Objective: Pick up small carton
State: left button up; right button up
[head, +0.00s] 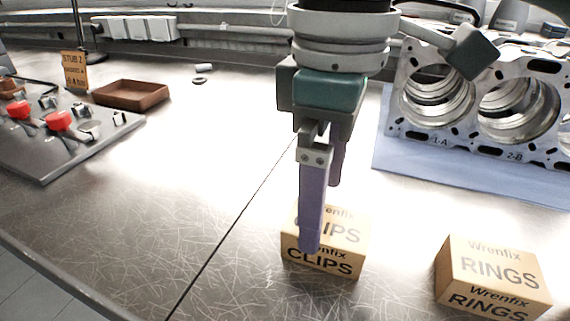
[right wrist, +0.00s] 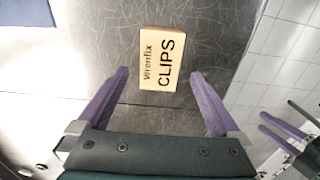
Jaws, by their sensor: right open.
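The small tan carton marked CLIPS (head: 345,262) stands on the metal table near its front middle. My right gripper (head: 324,217) is over it, pointing down, with one purple finger hiding part of the carton in the head view. In the right wrist view, the CLIPS carton (right wrist: 161,59) lies ahead of the open fingertips (right wrist: 160,73), roughly midway between them. Nothing is held, and I cannot tell the exact height gap. Another pair of purple fingers, my left gripper (right wrist: 272,128), shows at the right edge of the wrist view, apart and empty.
A carton marked RINGS (head: 492,276) stands to the right of the CLIPS carton. An engine block (head: 470,137) sits on a blue mat (head: 400,160) behind. A brown tray (head: 131,94) and a fixture plate with red knobs (head: 75,150) are at left. The table's left middle is clear.

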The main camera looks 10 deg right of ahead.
aim_at(329, 222)
jog(key=f, duration=0.5)
jog(key=shift+s+d+f+b, duration=0.2)
jog(key=shift+d+b, duration=0.15)
jog(key=shift+d, duration=0.05)
jog(key=shift+c, duration=0.2)
jog(key=c, duration=1.4)
